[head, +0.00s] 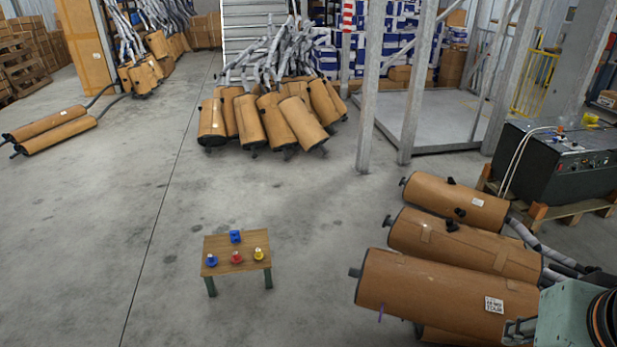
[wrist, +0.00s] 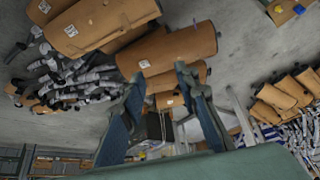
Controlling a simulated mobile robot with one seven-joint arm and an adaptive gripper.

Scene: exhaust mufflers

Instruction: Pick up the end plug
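A small wooden table (head: 222,266) with dark green legs stands on the floor, left of centre in the head view. On it are a small blue piece with a pale top (head: 211,260), a similar red piece (head: 236,257), a similar yellow piece (head: 258,253) and a blue block (head: 235,236) behind them. Which one is the end plug I cannot tell. My gripper (wrist: 160,75) has its two fingers apart with nothing held between them, far from the table. The table's corner (wrist: 283,14) shows at the top right of the wrist view, with a blue piece near its edge.
Large brown cylindrical mufflers (head: 450,290) lie stacked at the right, near my arm. More mufflers (head: 270,118) lean at the back. A dark machine (head: 560,160) sits on a pallet at the right. The floor around the small table is clear.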

